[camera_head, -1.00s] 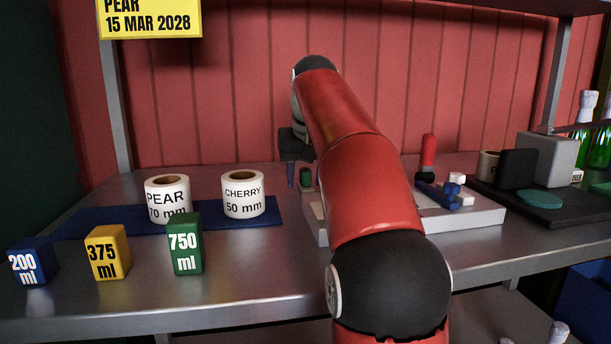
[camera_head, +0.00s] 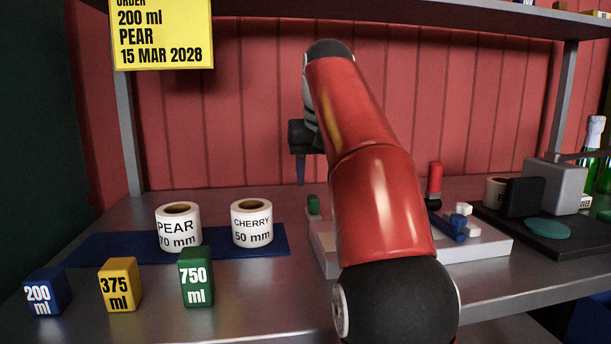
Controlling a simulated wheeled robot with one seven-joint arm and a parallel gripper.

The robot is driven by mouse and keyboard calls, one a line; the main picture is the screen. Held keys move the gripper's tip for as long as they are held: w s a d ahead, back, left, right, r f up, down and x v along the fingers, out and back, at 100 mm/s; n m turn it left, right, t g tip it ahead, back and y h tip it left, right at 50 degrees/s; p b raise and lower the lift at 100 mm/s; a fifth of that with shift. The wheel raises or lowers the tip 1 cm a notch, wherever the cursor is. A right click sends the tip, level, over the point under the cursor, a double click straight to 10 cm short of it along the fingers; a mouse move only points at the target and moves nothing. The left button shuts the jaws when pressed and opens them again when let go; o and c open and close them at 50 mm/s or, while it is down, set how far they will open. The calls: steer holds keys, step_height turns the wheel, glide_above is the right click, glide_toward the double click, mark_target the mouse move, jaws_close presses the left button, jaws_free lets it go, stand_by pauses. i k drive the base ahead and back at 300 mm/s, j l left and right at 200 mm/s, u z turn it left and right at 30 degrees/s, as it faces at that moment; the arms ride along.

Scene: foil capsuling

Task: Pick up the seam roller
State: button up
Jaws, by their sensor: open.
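A red upright handle with a dark lower end (camera_head: 434,180) stands at the back of the pale tray (camera_head: 490,246); it may be the seam roller, but I cannot be sure. A blue piece (camera_head: 447,229) with white parts lies in the same tray. My gripper (camera_head: 300,182) hangs above the back of the table, left of the tray and well left of the red handle. Its dark fingers point down, open, with nothing visible between them. My red arm hides the middle of the tray and anything behind it.
A green item (camera_head: 313,204) is below and right of my gripper. Label rolls, PEAR (camera_head: 178,232) and CHERRY (camera_head: 251,228), stand on a blue mat (camera_head: 116,249). Blue (camera_head: 42,293), yellow (camera_head: 120,286) and green (camera_head: 196,278) blocks stand in front. A dark board (camera_head: 549,252) bears a grey block at right.

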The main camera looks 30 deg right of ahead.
mark_target(433, 201)
steer(key=k+j, duration=0.2)
steer(key=k, duration=0.3)
steer(key=k+j, duration=0.2)
steer(key=k, duration=0.25)
